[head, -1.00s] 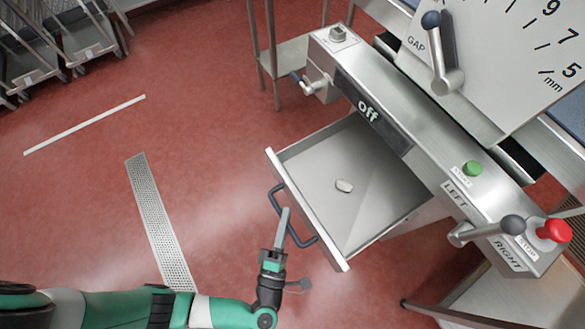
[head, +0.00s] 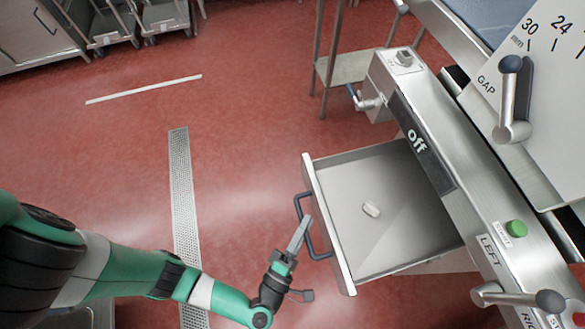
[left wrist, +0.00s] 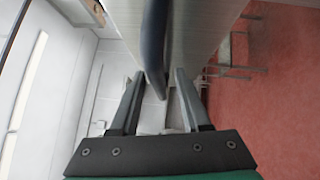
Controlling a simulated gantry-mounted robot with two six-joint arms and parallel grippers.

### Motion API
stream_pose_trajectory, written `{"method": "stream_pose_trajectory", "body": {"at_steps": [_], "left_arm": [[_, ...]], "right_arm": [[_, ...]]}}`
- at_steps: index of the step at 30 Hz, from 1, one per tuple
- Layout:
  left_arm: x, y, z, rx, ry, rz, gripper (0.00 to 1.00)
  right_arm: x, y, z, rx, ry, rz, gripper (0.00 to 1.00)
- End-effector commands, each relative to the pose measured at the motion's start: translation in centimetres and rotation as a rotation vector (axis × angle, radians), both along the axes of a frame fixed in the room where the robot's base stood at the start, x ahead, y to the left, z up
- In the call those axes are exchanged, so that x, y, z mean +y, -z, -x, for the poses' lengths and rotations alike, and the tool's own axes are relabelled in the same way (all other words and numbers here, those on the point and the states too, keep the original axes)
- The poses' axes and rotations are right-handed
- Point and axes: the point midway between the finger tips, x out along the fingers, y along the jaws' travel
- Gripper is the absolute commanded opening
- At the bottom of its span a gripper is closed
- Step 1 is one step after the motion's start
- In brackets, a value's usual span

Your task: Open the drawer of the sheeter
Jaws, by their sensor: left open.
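My left gripper (head: 303,228) is at the handle in the head view. In the left wrist view the open fingers (left wrist: 158,85) stand either side of the line of the handle (left wrist: 155,45), with a gap between them. I cannot tell whether they touch it. My right gripper does not show.
The sheeter body (head: 425,150) reads "off" and carries a green start button (head: 516,228), a gap lever (head: 511,100) and a lower lever (head: 517,297). A small metal shelf (head: 345,67) stands behind. The red floor left of the drawer is clear, with a drain grate (head: 184,200).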

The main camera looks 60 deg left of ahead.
Motion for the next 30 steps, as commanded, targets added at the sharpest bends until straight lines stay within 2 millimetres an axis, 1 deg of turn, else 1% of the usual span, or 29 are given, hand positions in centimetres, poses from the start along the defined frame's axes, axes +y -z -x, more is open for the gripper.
{"method": "stream_pose_trajectory", "body": {"at_steps": [5, 8, 18, 21, 25, 30], "left_arm": [[-0.4, 0.1, 0.5, 0.000, 0.003, -0.001, 0.47], [-1.1, 0.2, 1.6, 0.001, 0.006, 0.001, 0.47], [-4.6, 1.2, 7.9, 0.000, 0.008, 0.000, 0.47], [-5.3, 1.5, 9.2, -0.001, 0.005, 0.001, 0.47], [-5.6, 1.6, 10.0, 0.000, 0.002, 0.001, 0.47], [-5.6, 1.5, 10.1, 0.000, 0.000, 0.000, 0.47]], "right_arm": [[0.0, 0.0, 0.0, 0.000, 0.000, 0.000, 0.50], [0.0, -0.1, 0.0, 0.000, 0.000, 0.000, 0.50], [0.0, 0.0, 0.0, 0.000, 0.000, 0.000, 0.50], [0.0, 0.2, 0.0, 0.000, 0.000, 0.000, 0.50], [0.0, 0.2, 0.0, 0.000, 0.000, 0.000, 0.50], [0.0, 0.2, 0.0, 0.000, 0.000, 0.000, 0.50]]}}
